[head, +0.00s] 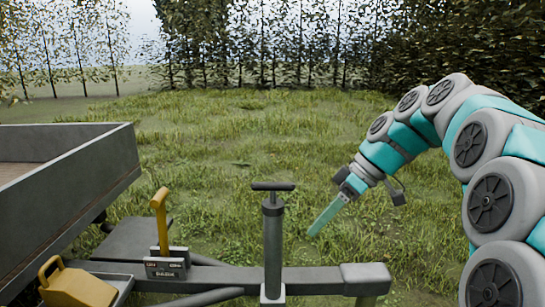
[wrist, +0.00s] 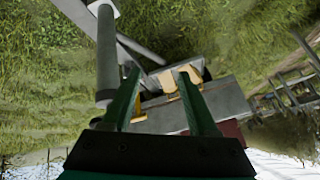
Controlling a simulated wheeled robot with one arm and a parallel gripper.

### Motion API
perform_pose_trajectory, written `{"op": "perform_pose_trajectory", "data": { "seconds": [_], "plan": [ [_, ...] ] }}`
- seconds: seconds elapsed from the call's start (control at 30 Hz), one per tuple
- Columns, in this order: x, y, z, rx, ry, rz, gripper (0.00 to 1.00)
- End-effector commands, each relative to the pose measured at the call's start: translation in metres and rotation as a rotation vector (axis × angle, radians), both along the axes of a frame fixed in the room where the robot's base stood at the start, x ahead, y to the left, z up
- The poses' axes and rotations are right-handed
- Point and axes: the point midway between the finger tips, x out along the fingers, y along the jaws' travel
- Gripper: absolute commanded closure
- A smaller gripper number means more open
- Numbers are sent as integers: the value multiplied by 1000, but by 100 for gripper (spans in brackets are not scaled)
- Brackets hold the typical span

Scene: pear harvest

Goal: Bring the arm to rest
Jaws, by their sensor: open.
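My arm enters the head view from the right and arches over, grey and teal. My gripper (head: 319,226) points down and left above the grass, right of the trailer's hitch post. In the wrist view my gripper (wrist: 160,98) shows two green fingers spread apart with nothing between them. Beyond the fingers lie parts of the trailer drawbar and yellow pieces. In the head view the fingers overlap side-on, so the gap does not show there.
A grey trailer bed (head: 75,185) stands at the left. Its drawbar (head: 320,279) crosses the front, with an upright jack post (head: 273,245), a yellow lever (head: 160,215) and a yellow block (head: 78,287). Open grass (head: 240,140) lies behind, with a hedge (head: 450,50) at the back right.

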Motion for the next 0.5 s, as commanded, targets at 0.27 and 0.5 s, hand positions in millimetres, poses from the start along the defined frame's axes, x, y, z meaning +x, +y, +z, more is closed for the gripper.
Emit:
{"op": "perform_pose_trajectory", "data": {
  "seconds": [0.27,0.5],
  "plan": [
    [-98,18,-49,-197,247,-283,41],
    [-186,6,-100,-389,392,-562,41]
  ]
}}
